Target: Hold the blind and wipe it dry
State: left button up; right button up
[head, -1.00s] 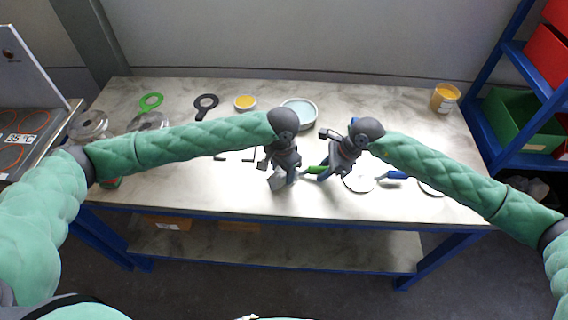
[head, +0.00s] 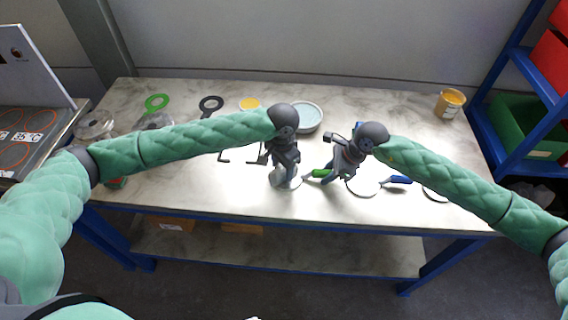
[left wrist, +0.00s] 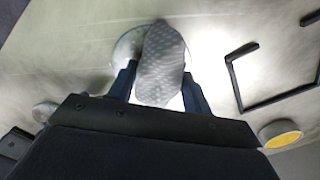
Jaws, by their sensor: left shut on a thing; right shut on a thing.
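My left gripper (head: 282,172) is shut on a grey dotted wiping pad (left wrist: 162,65), which is between its fingers in the left wrist view. A pale round disc, taken as the blind (left wrist: 127,45), lies behind the pad, which partly covers it. Its edge also shows beside the pad in the head view (head: 294,183). I cannot tell whether pad and disc touch. A green handle (head: 319,173) runs from the disc toward my right gripper (head: 331,174), which is shut, apparently on that handle. The exact grip is hard to see.
A pale disc (head: 362,186) and a blue handle (head: 397,179) lie right of my right gripper. A round vessel (head: 306,117) stands behind my grippers. Green (head: 156,103) and black (head: 211,104) ring-ended pieces lie at the back left.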

aim_at(280, 177)
pick_arm(q)
jog(key=shift+s+a, duration=0.15)
jog(key=shift+s, duration=0.7)
jog(key=shift+s+a, duration=0.1)
jog(key=shift+s, duration=0.7)
jog(key=shift+w+a, duration=0.2)
jog(key=shift+w, duration=1.15)
jog(key=shift+w+a, duration=0.2)
jog(key=shift+w, duration=1.15)
jog(key=shift+r, duration=4)
